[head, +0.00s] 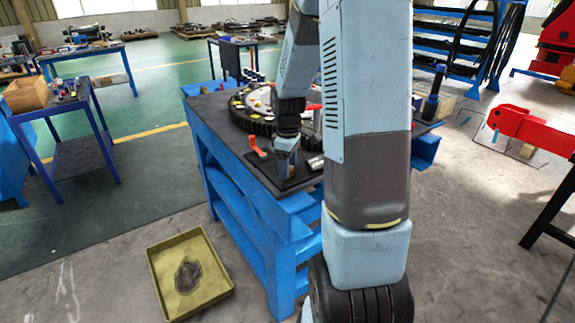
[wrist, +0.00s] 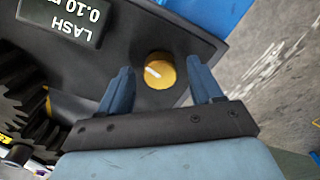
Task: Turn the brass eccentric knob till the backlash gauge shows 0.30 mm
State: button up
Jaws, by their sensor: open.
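The brass knob (wrist: 158,70) sits on a dark plate in the wrist view, with a white line on its face. My gripper (wrist: 160,66) is open, its two blue fingers on either side of the knob with visible gaps. I cannot tell whether the fingertips reach down to the knob's height. The backlash gauge (wrist: 70,17) at the upper left shows "LASH" and 0.10, its unit partly cut off. In the head view my gripper (head: 287,168) points down over the bench's near end, hiding the knob.
A dark toothed gear (wrist: 30,100) is left of the fingers in the wrist view. In the head view a blue workbench (head: 245,205) carries a large gear ring (head: 240,115) and a red lever (head: 256,146). An olive tray (head: 160,295) lies on the floor.

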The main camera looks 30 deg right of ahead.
jog(key=shift+c, duration=0.3)
jog(key=c, duration=1)
jog(key=shift+m, duration=0.3)
jog(key=m, duration=0.3)
jog(key=shift+m, duration=0.3)
jog(key=m, duration=0.3)
jog(key=shift+m, duration=0.4)
jog(key=m, duration=0.4)
jog(key=shift+m, duration=2)
